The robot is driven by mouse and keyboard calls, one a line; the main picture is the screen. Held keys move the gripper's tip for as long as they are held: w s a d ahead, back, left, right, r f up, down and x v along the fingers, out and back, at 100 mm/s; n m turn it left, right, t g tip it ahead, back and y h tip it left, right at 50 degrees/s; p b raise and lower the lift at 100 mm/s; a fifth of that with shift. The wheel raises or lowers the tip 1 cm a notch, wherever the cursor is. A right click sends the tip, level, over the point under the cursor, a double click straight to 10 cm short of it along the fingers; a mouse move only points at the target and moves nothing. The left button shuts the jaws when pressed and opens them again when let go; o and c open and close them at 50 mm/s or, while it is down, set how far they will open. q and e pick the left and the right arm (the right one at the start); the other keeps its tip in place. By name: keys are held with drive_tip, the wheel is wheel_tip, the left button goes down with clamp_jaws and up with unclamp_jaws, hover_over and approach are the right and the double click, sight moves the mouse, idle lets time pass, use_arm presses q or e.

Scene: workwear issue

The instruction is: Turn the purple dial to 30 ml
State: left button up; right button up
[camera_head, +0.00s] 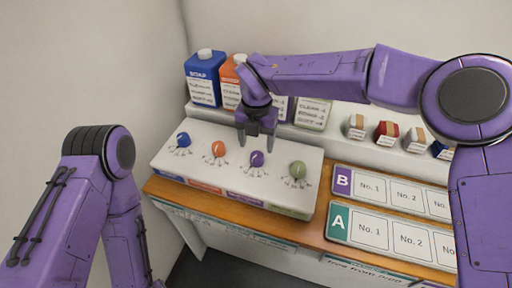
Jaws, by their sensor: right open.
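The purple dial (257,159) is on the sloped white dispenser panel (300,150), third from the left between an orange dial (218,149) and a green dial (297,170). Small marks fan out below it, too small to read, and I cannot tell its setting. My right gripper (257,142) points down with its jaws open, just above and behind the purple dial. It looks apart from the dial, though the gap is hard to judge. My left arm (90,205) is at the left; its gripper is out of view.
A blue dial (183,139) is at the panel's left end. Behind it, a shelf holds a blue bottle (203,80), an orange bottle (230,82) and small boxes (387,134). Label strips B (343,181) and A (338,222) lie on the wooden counter (312,233) at right.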

sight(257, 155)
drive_tip(key=f, duration=0.3)
drive_tip(key=w+f+p, duration=0.1)
drive_tip(key=f, duration=0.1)
drive_tip(key=shift+d+f, duration=0.1)
drive_tip(key=shift+f, duration=0.15)
drive_tip(key=shift+s+r, duration=0.1)
drive_tip(key=shift+s, duration=0.2)
drive_tip(key=shift+c, duration=0.3)
drive_tip(key=shift+w, duration=0.1)
drive_tip(key=c, duration=1)
use_arm(q)
drive_tip(key=shift+w+r, duration=0.25)
drive_tip(key=shift+r, duration=0.35)
drive_tip(key=shift+r, duration=0.15)
use_arm(e)
drive_tip(key=shift+n, duration=0.4)
drive_tip(key=n+p, duration=0.2)
drive_tip(key=n, duration=0.2)
drive_tip(key=shift+r+n, duration=0.15)
drive_tip(key=shift+n, duration=0.15)
use_arm(q)
wheel_tip(257, 155, up, 3)
drive_tip(key=shift+d+r+p, duration=0.1)
drive_tip(key=shift+r+p, duration=0.05)
drive_tip(key=shift+p, duration=0.55)
use_arm(e)
drive_tip(key=n, duration=0.4)
drive_tip(key=shift+n, duration=0.3)
